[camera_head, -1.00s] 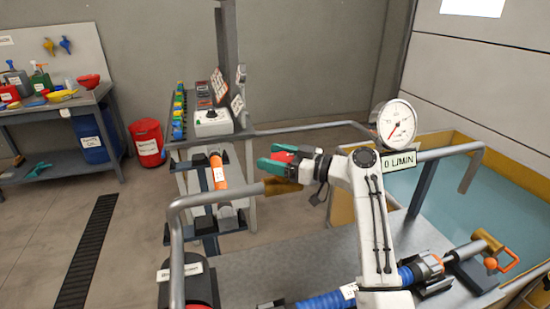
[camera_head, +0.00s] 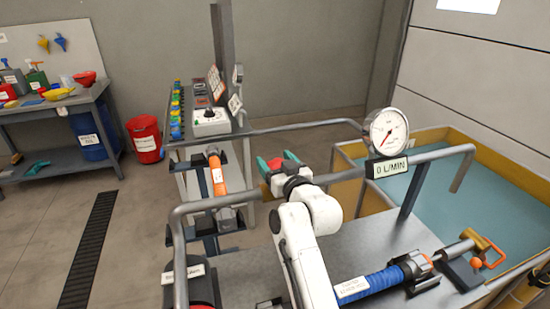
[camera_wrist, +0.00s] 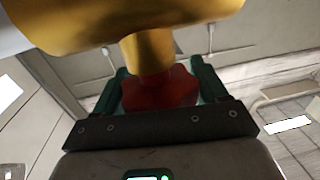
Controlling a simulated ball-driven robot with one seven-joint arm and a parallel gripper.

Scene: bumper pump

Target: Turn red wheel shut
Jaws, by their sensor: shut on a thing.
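The red wheel (camera_wrist: 160,88) shows in the wrist view between the two green fingers of my gripper (camera_wrist: 158,85), which is shut on it. A brass stem and body (camera_wrist: 150,50) join the wheel just beyond it. In the head view my gripper (camera_head: 278,162) is beyond the grey pipe rail, with a bit of the red wheel (camera_head: 274,163) between the green fingers. My white arm hides most of the brass valve there. The dial gauge (camera_head: 387,132) stands on the pipe at right, above a display (camera_head: 390,167) reading 0 L/MIN.
A grey pipe rail (camera_head: 240,195) runs between my arm and the rack with the orange cylinder (camera_head: 217,174). A blue hose (camera_head: 375,284) lies on the metal bench at right. A control box (camera_head: 210,122) stands behind.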

